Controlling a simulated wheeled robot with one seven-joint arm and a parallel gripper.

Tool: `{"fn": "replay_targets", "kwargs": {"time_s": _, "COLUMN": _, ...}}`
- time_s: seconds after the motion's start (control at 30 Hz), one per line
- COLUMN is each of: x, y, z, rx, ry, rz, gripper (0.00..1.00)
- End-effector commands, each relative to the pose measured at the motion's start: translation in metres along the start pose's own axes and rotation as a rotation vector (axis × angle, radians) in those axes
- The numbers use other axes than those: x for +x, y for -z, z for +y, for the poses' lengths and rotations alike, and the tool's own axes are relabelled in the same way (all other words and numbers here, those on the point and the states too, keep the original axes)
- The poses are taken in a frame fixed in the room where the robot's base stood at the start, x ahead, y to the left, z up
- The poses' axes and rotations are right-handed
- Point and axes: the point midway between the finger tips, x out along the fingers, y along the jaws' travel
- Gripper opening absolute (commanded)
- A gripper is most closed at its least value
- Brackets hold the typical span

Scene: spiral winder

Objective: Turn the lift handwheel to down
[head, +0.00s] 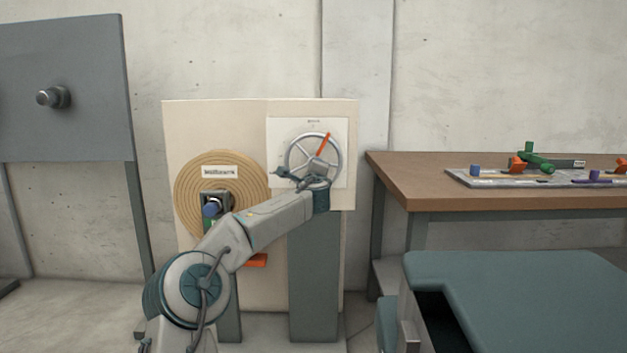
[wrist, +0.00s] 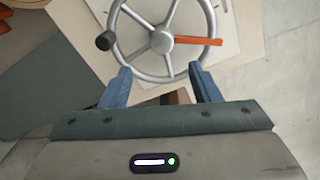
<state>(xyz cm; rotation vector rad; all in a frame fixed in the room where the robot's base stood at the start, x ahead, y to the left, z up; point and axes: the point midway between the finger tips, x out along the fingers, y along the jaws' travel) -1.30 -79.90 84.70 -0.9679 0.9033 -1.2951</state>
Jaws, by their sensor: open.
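The lift handwheel (head: 304,150) is a grey spoked wheel on a white plate (head: 336,178) at the right of a cream panel. An orange pointer (head: 324,145) runs from its hub up and slightly right in the head view. In the wrist view the handwheel (wrist: 162,62) fills the top middle, with a dark knob (wrist: 105,41) on its left and the orange pointer (wrist: 198,41) toward the right. My gripper (wrist: 163,82) is open, its blue fingers apart on either side of the wheel's near rim. Contact cannot be told. In the head view my arm hides the wheel's lower part.
A tan spiral disc (head: 190,180) with a label is left of the wheel. A grey panel with a knob (head: 54,97) stands further left. A wooden table (head: 420,184) with a tray of parts is at right. A teal-topped cabinet (head: 520,290) is at front right.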

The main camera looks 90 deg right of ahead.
Motion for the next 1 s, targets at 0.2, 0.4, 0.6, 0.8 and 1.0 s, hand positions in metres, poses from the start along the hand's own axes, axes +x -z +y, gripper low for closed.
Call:
{"fn": "replay_targets", "kwargs": {"time_s": 0.2, "x": -0.024, "y": -0.001, "z": 0.0, "rx": 0.002, "ry": 0.0, "rz": -0.001, "gripper": 0.56}}
{"fn": "replay_targets", "kwargs": {"time_s": 0.4, "x": -0.035, "y": -0.001, "z": 0.001, "rx": 0.001, "ry": 0.0, "rz": -0.002, "gripper": 0.56}}
{"fn": "replay_targets", "kwargs": {"time_s": 0.6, "x": -0.037, "y": -0.001, "z": 0.0, "rx": 0.0, "ry": 0.0, "rz": -0.002, "gripper": 0.56}}
{"fn": "replay_targets", "kwargs": {"time_s": 0.8, "x": -0.037, "y": -0.002, "z": 0.001, "rx": 0.005, "ry": 0.0, "rz": -0.002, "gripper": 0.4}}
{"fn": "replay_targets", "kwargs": {"time_s": 1.0, "x": -0.043, "y": -0.031, "z": 0.011, "rx": 0.277, "ry": 0.008, "rz": 0.003, "gripper": 0.0}}
